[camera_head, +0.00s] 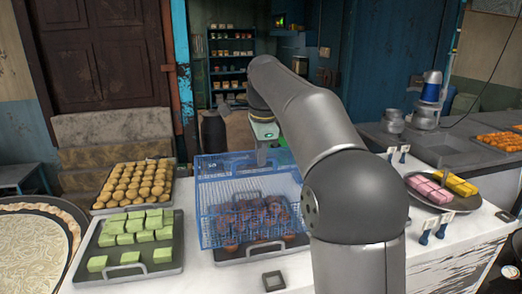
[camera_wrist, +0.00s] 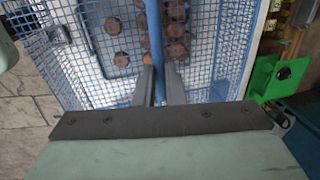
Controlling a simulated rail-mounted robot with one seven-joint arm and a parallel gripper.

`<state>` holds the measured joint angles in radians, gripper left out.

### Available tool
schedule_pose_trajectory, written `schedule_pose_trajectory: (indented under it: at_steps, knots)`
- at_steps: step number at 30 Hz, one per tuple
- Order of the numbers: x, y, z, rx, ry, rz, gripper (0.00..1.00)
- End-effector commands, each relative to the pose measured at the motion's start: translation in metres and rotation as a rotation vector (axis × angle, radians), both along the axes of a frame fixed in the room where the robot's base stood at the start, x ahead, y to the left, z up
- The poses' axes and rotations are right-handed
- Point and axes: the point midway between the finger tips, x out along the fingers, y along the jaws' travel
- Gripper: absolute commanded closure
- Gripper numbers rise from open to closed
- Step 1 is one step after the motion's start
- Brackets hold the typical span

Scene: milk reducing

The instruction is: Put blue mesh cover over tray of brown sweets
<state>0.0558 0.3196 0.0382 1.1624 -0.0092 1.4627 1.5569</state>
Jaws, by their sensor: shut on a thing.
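The blue mesh cover (camera_head: 220,180) is a box-shaped wire cover over the tray of brown sweets in the middle of the counter in the head view. The brown sweets (camera_head: 255,217) show through its mesh, and the tray's (camera_head: 262,250) front handle shows below the cover's lower edge. My gripper (camera_wrist: 160,85) is shut on the cover's blue bar, with the mesh and sweets below it in the wrist view. In the head view my arm hides the cover's right side. I cannot tell whether the cover touches the counter all round.
A tray of green sweets (camera_head: 98,247) stands close on the left, with a tray of round tan sweets (camera_head: 108,204) behind it. A small dark square (camera_head: 273,281) lies at the counter's front. A plate of pink and yellow blocks (camera_head: 414,193) stands to the right.

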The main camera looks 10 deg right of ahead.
Motion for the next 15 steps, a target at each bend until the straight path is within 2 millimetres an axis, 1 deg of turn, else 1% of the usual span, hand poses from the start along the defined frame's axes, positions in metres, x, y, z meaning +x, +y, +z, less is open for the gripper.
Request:
schedule_pose_trajectory:
  at_steps: [1,3,15]
  knots:
    - [0.0,0.0,-0.011,0.0,0.0,0.0,1.0]
    - [0.0,0.0,-0.02,0.0,-0.001,0.0,1.0]
    - [0.0,0.001,-0.064,0.0,0.0,0.003,1.0]
